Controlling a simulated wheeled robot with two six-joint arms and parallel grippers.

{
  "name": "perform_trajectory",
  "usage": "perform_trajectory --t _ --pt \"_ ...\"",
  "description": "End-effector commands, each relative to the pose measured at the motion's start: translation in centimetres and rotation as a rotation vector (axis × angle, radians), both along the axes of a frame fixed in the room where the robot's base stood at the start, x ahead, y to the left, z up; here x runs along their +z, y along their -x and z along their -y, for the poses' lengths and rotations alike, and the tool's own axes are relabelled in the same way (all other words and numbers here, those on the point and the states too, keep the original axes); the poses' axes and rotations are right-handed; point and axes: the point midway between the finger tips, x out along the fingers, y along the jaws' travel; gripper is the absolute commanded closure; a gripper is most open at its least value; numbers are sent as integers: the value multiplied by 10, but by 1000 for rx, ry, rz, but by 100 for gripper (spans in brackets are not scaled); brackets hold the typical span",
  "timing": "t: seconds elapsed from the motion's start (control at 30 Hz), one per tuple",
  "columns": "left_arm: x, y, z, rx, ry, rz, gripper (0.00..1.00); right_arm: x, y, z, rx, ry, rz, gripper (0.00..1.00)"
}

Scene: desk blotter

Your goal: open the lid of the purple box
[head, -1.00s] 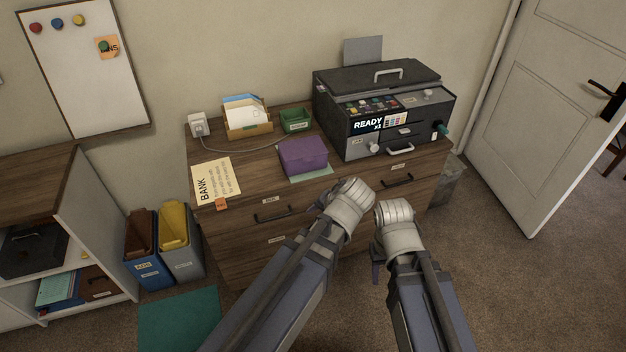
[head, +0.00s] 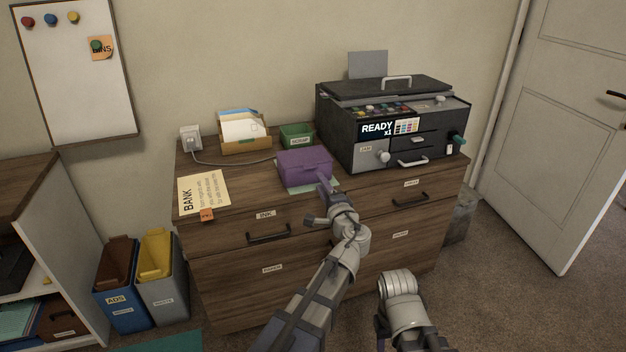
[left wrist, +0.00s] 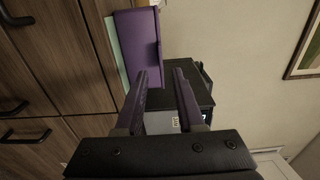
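The purple box (head: 303,166) sits on the wooden cabinet top with its lid down, partly over a pale green sheet. It also shows at the top of the left wrist view (left wrist: 140,42). My left gripper (head: 318,200) is open and empty at the front right of the box. In the left wrist view its two fingers (left wrist: 161,80) stand apart, the left one close to or overlapping the box's edge; I cannot tell whether they touch. My right arm hangs low in front of the cabinet; its gripper (head: 381,326) is mostly hidden behind its wrist.
A black printer (head: 390,125) stands close to the right of the box. Behind are a green tray (head: 297,136) and a letter holder (head: 246,146). A BANK paper (head: 204,193) lies to the left. Drawer handles (head: 269,235) stick out below the cabinet's front edge.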

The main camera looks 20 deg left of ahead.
Motion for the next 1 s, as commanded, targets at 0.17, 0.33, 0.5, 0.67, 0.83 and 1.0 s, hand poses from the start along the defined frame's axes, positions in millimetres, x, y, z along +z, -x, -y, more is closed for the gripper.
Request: perform_trajectory --t 0.17,0.33,0.5,0.67,0.83,1.0 --pt "1 -10 -7 4 1 0 62 1 0 0 0 0 0 50" --pt "1 -34 -21 5 1 0 62 1 0 0 0 0 0 50" --pt "0 -53 -34 4 3 -1 62 1 0 0 0 0 0 50" --pt "0 -63 -41 2 3 -1 62 1 0 0 0 0 0 50" --pt "0 -65 -43 2 3 -1 62 1 0 0 0 0 0 50" --pt "0 -65 -43 2 3 -1 62 1 0 0 0 0 0 50"
